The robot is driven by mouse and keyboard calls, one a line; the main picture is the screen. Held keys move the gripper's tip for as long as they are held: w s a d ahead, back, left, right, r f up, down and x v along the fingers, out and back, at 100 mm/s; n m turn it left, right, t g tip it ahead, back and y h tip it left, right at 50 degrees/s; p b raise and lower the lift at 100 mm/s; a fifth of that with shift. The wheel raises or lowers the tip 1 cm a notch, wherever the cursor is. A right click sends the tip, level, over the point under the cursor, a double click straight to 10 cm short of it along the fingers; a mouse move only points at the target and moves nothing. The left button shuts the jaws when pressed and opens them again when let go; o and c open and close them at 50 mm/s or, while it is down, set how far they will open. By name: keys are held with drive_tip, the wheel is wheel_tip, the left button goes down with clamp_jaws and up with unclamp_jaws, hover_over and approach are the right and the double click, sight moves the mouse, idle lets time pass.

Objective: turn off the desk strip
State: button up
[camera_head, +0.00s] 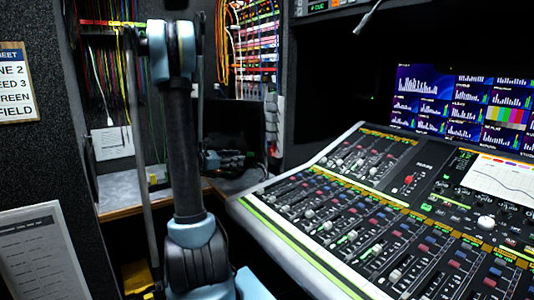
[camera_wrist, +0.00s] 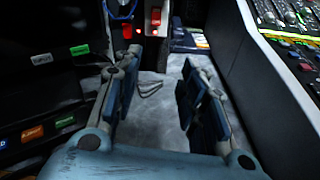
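In the wrist view, a narrow upright unit with a red switch (camera_wrist: 154,16) stands at the top centre, beyond my fingertips. It looks like the desk strip, with a small red light low on it. In the head view, what seems to be the same strip (camera_head: 272,118) is a pale upright piece at the back, right of the dark screen, with a red spot near its foot. My gripper (camera_wrist: 161,62) is open and empty, its two fingers wide apart above the grey desk top, short of the strip and not touching it. In the head view my arm hides part of the desk.
The mixing console (camera_head: 340,215) fills the right side, and its dark side panel (camera_wrist: 270,75) borders the gripper's right. A dark panel with coloured labels (camera_wrist: 45,75) is close on the left. A thin wire-like item (camera_wrist: 150,88) lies on the desk (camera_wrist: 155,120) between the fingers.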

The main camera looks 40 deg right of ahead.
sight(272, 150)
drive_tip(key=shift+n+h, duration=0.8)
drive_tip(key=shift+n, duration=0.1)
drive_tip(key=d, duration=1.3)
drive_tip(key=w+d, duration=0.1)
drive_tip(key=d, duration=0.5)
drive_tip(key=shift+w+d, duration=0.1)
drive_tip(key=shift+d, duration=0.05)
clamp_jaws()
